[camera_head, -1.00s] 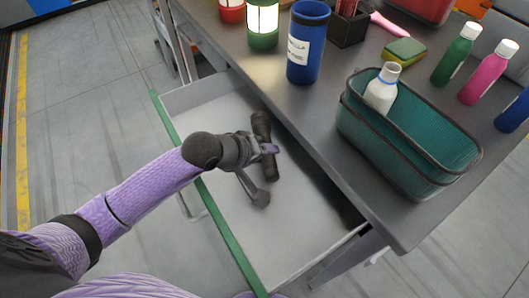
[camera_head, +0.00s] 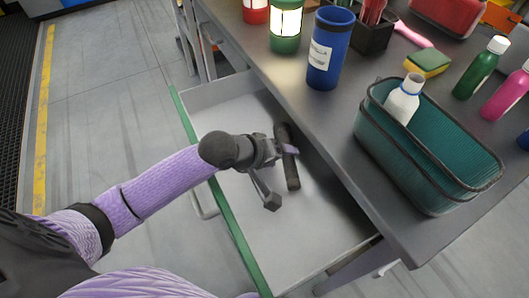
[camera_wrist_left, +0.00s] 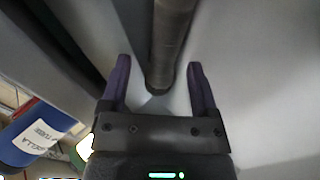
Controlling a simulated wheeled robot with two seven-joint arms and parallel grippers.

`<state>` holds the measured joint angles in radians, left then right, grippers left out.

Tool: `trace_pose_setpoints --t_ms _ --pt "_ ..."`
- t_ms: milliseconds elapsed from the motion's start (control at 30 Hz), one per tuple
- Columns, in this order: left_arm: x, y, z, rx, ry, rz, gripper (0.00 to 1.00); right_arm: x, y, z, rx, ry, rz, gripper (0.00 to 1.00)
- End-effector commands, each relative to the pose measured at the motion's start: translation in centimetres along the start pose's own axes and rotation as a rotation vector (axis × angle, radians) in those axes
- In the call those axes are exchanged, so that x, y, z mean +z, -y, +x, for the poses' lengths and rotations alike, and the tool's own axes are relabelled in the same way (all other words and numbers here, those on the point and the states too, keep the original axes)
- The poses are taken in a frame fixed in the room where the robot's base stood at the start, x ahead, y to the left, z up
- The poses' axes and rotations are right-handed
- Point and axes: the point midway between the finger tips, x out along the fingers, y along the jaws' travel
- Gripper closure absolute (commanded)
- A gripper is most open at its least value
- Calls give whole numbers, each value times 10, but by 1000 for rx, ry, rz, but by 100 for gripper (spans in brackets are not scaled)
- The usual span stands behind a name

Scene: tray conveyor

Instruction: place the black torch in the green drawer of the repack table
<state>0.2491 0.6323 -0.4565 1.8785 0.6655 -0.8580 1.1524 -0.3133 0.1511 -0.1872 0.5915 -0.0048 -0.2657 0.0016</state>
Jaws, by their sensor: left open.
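The black torch (camera_head: 292,176) is inside the open grey drawer with the green front (camera_head: 219,216), under the edge of the repack table (camera_head: 318,128). My left gripper (camera_head: 284,151) is over the drawer, at the torch's middle. It is open. In the left wrist view the torch (camera_wrist_left: 172,40) runs away from the camera, its near end between the two spread purple fingers (camera_wrist_left: 160,88), with a gap on each side. Whether the torch lies fully on the drawer floor is hard to tell. My right gripper is not in view.
On the table stand a blue tumbler (camera_head: 330,48), a green lantern (camera_head: 286,27), a teal basket (camera_head: 430,180) holding a white bottle (camera_head: 403,100), a sponge (camera_head: 427,64) and more bottles. The drawer's front part (camera_head: 290,245) is bare.

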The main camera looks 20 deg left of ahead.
Motion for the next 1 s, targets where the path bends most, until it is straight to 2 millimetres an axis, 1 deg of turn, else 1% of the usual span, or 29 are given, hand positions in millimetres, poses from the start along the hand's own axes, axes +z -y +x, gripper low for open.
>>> trace_pose_setpoints --t_ms 33,133,200,300,400,500,567,933,1000 --pt "-2 -4 -11 1 -2 2 22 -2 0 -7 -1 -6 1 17" --pt "-3 -7 -41 0 -2 4 22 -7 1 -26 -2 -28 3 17" --pt "-3 -7 -63 1 -3 3 22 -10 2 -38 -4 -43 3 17" --pt "-2 -6 -90 0 -2 3 22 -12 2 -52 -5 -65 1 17" --pt "-2 -4 -109 -1 -1 2 22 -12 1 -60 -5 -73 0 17" --pt "-1 -3 -119 0 0 1 22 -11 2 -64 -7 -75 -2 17" --pt "-1 -3 -122 2 0 0 22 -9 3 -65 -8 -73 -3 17" --pt "0 -2 -121 2 0 0 22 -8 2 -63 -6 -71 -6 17" --pt "-2 -4 -123 3 -1 1 22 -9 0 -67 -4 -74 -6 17"
